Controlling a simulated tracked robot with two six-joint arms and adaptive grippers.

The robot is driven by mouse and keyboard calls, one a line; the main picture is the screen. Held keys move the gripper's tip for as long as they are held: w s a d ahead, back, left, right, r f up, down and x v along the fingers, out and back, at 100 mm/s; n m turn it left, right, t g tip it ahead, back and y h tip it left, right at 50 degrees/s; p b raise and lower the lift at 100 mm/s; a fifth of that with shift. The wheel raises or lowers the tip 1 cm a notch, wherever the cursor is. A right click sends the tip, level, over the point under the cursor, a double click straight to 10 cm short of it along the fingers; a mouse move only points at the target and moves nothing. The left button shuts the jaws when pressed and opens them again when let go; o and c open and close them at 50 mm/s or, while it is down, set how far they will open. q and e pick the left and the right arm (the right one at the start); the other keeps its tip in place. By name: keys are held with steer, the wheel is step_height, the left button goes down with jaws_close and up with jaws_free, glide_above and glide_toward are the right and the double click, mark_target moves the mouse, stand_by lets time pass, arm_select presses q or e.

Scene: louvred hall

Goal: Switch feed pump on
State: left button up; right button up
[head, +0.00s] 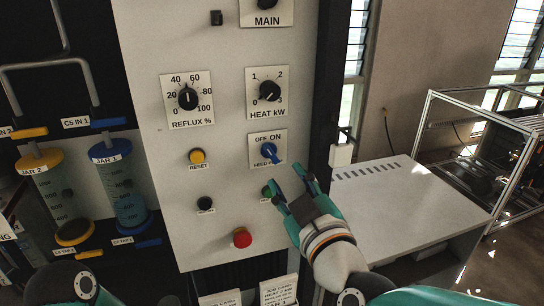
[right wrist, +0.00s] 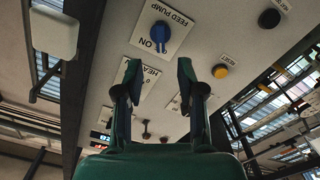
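The feed pump switch (head: 269,151) is a blue knob on a white plate marked OFF at left and ON at right; its lower label is partly covered. I cannot tell which mark the knob points to. In the right wrist view the knob (right wrist: 160,35) shows upside down on its FEED PUMP plate, with ON readable. My right gripper (head: 287,181) is open and empty, just below and right of the switch, apart from it. Its two spread fingers (right wrist: 159,78) show in the right wrist view. My left gripper is not in view.
The panel also carries a yellow reset button (head: 197,156), a red button (head: 242,237), a heat dial (head: 269,91) and a reflux dial (head: 188,98). A green button (head: 267,191) is partly hidden by my right finger. A white cabinet (head: 410,205) stands at right.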

mark_target(273, 157)
steer(key=x, duration=0.8)
steer(key=shift+w+f, duration=0.15)
steer(key=shift+w, duration=0.25)
steer(key=shift+a, duration=0.1)
steer(key=shift+w, duration=0.3)
jaws_close()
